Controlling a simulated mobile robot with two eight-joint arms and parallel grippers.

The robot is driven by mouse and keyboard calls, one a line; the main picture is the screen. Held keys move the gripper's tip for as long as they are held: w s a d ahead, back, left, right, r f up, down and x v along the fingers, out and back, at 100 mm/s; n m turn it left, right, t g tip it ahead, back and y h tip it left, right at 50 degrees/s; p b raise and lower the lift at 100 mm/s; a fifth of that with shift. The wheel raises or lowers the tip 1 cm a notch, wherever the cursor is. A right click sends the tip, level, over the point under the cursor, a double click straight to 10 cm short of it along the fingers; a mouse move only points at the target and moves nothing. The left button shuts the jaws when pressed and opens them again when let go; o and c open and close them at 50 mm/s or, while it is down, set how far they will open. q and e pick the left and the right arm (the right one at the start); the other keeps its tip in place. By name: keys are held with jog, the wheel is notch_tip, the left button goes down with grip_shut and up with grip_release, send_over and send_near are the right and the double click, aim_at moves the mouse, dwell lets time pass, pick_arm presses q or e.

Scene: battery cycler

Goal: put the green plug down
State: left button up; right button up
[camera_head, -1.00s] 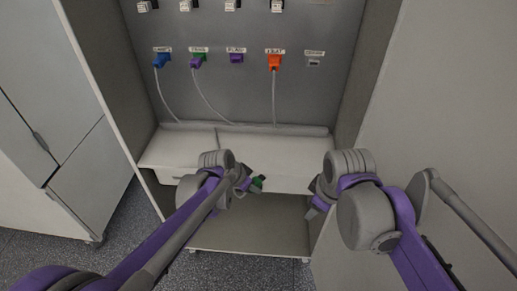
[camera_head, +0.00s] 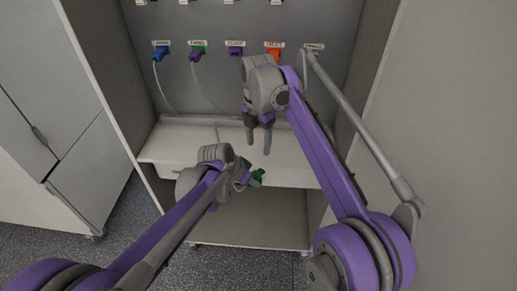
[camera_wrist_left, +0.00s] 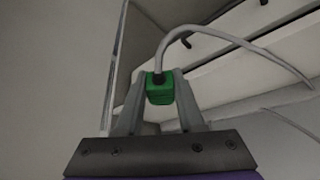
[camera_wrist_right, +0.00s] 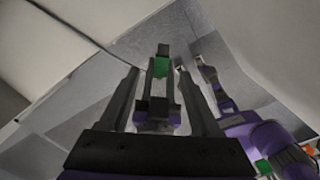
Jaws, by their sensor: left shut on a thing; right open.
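The green plug (camera_wrist_left: 160,88) is held between the two fingers of my left gripper (camera_wrist_left: 158,95), with a grey cable curving up from it and away to the right. In the head view the green plug (camera_head: 257,176) shows at the tip of my left gripper (camera_head: 247,180), in front of the white ledge. My right gripper (camera_head: 259,142) is open and empty, pointing down above the ledge, above and close to the left one. In the right wrist view a green piece (camera_wrist_right: 161,68) shows beyond the spread fingers of my right gripper (camera_wrist_right: 163,95).
The white ledge (camera_head: 180,143) runs along the cabinet's back panel. Blue (camera_head: 161,53), green-and-purple (camera_head: 196,53), purple (camera_head: 236,50) and orange (camera_head: 273,51) plugs sit in a labelled row above. Cabinet side walls stand left and right. An open space lies below the ledge.

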aim_at(258, 170)
notch_tip(258, 170, down, 12)
jog(key=shift+r, duration=0.15)
dwell(0.3)
grip_shut()
pick_arm(q)
jog(key=o, duration=1.1)
jog(key=shift+c, duration=0.2)
